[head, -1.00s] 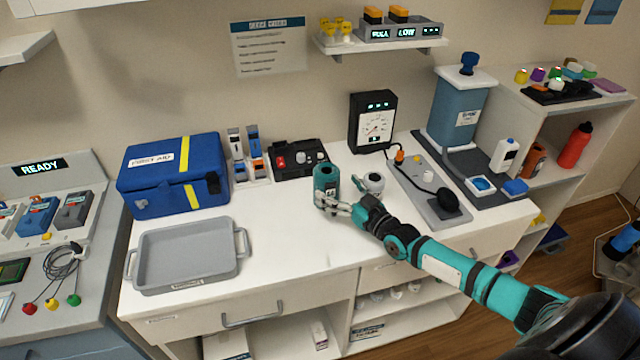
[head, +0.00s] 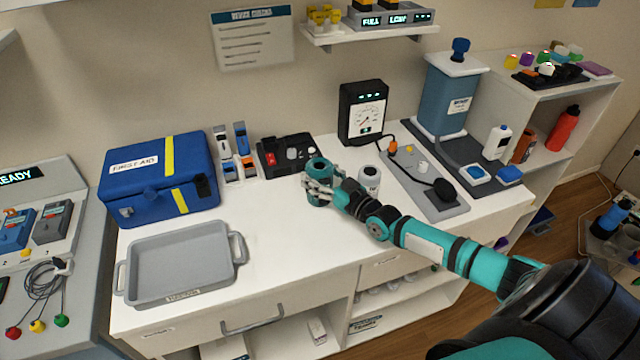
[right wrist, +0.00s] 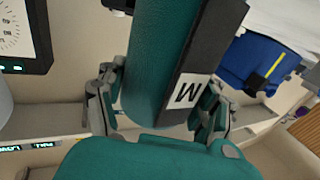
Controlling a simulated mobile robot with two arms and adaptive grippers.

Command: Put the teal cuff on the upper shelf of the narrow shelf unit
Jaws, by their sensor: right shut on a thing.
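The teal cuff (head: 319,168) is a dark teal roll, held upright over the back middle of the white counter. My right gripper (head: 319,189) is shut on it, its grey fingers around the sides. In the right wrist view the cuff (right wrist: 155,60) fills the middle, with a dark strip and a white label marked M. The right gripper (right wrist: 158,105) has a finger on each side of it. It looks slightly raised off the counter. My left gripper is not in view.
A white roll (head: 369,181) stands close right of the cuff. A gauge box (head: 362,112), a grey board (head: 432,200) and a blue dispenser (head: 446,95) stand towards the right. A grey tray (head: 180,262) and blue first aid box (head: 160,180) are left. The front middle counter is clear.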

